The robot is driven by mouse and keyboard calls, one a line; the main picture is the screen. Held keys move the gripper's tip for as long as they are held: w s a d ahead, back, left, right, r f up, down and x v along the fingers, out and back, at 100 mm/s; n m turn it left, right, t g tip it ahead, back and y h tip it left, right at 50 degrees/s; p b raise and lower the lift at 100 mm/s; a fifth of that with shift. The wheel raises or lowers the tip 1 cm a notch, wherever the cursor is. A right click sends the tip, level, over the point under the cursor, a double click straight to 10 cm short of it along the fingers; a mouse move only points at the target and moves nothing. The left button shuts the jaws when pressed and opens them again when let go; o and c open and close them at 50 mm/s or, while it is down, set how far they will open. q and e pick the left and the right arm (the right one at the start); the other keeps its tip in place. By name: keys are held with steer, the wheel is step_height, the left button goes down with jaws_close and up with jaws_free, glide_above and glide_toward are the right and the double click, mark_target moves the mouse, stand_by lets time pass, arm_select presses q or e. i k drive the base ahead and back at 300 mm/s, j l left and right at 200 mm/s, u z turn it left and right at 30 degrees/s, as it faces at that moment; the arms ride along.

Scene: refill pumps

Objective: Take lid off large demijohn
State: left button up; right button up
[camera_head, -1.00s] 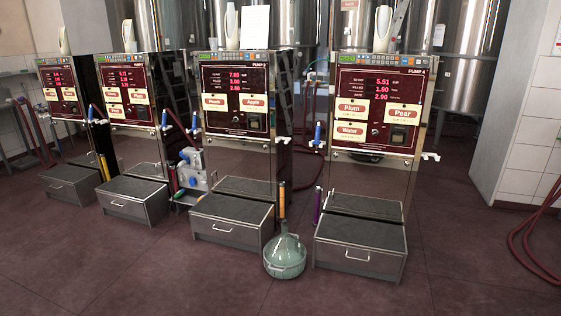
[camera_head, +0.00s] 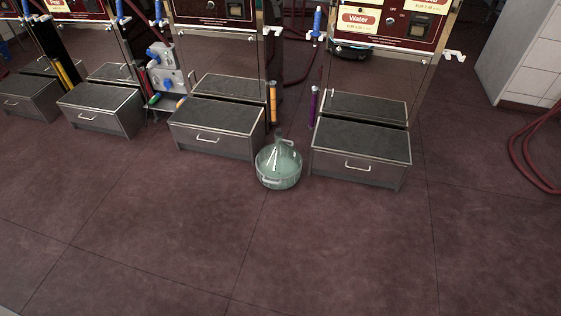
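The large demijohn (camera_head: 279,168) is a pale green glass vessel with a rounded body and a narrow neck. It stands upright on the floor between two pump step boxes, in the middle of the head view. A light handle shows on its front side. The lid at the top of its neck (camera_head: 278,134) is too small to make out clearly. Neither of my grippers is in view.
Step boxes with dark tops stand left (camera_head: 217,118) and right (camera_head: 360,143) of the demijohn. An orange nozzle (camera_head: 273,103) and a purple nozzle (camera_head: 313,106) hang behind it. A red hose (camera_head: 535,160) lies at right. The floor in front (camera_head: 300,250) is clear.

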mark_target(278, 132)
steer(key=i+j, duration=0.1)
steer(key=i, duration=0.35)
steer(key=i+j, duration=0.1)
steer(key=i, duration=0.35)
steer(key=i+j, duration=0.1)
steer(key=i, duration=0.3)
steer(key=z, duration=0.05)
